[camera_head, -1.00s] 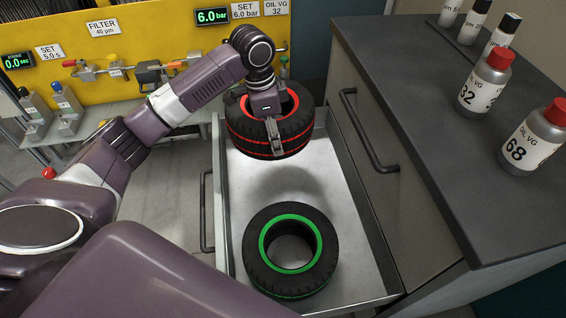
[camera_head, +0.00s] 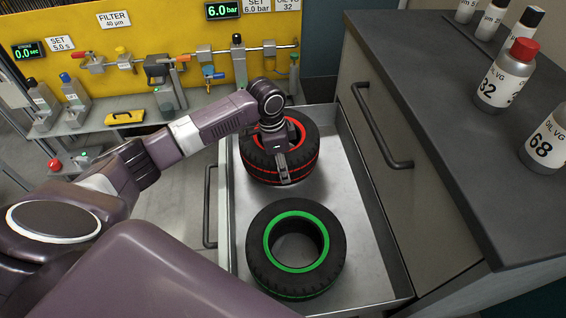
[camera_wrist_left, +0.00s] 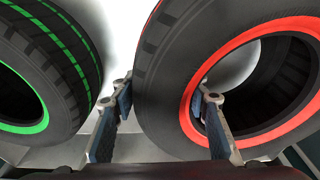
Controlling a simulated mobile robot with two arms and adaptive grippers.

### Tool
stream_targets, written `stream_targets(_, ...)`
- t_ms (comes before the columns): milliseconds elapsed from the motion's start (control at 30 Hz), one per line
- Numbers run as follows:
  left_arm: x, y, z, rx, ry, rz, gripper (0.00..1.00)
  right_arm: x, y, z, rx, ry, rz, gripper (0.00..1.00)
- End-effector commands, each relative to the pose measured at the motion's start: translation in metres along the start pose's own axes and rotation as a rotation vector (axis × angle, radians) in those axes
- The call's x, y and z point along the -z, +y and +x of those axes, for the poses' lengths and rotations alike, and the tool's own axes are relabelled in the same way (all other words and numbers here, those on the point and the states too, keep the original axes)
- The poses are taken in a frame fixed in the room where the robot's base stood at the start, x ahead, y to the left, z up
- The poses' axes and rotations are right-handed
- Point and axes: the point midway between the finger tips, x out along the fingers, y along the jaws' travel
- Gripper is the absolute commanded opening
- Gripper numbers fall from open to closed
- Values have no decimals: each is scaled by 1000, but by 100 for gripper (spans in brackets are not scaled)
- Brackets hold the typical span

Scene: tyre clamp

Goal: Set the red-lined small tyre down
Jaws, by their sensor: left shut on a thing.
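The red-lined small tyre (camera_head: 258,161) is in the far part of the open drawer, lying flat with its red ring up. My left gripper (camera_head: 284,165) is shut on its near wall, one finger inside the hole and one outside. In the left wrist view the red-lined tyre (camera_wrist_left: 165,75) sits between the two fingers of my left gripper (camera_wrist_left: 165,88). I cannot tell whether its underside touches the drawer floor. A green-lined tyre (camera_head: 262,275) lies flat in the near part of the drawer, and also shows in the left wrist view (camera_wrist_left: 62,60). My right gripper is not in view.
The drawer (camera_head: 360,215) has raised metal walls and bare floor to the right of the tyres. A dark worktop (camera_head: 440,100) with several bottles stands at the right. A yellow panel (camera_head: 190,30) with fittings and a bench are behind left.

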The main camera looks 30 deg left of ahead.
Motion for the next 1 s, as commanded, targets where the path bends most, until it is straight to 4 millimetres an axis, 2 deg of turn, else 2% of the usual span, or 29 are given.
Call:
stream_targets(300, -4, -1, 29, 4, 3, 0, 0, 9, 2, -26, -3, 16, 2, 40)
stream_targets(567, -4, -1, 30, 4, 4, 1, 0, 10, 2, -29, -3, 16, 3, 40)
stream_targets(600, -6, 2, 34, -3, -3, 0, 44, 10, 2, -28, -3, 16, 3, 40)
stream_targets(733, -6, 2, 34, -3, -2, 0, 58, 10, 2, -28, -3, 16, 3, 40)
stream_targets(1000, -6, 1, 33, -2, -2, 0, 59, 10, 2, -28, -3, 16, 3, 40)
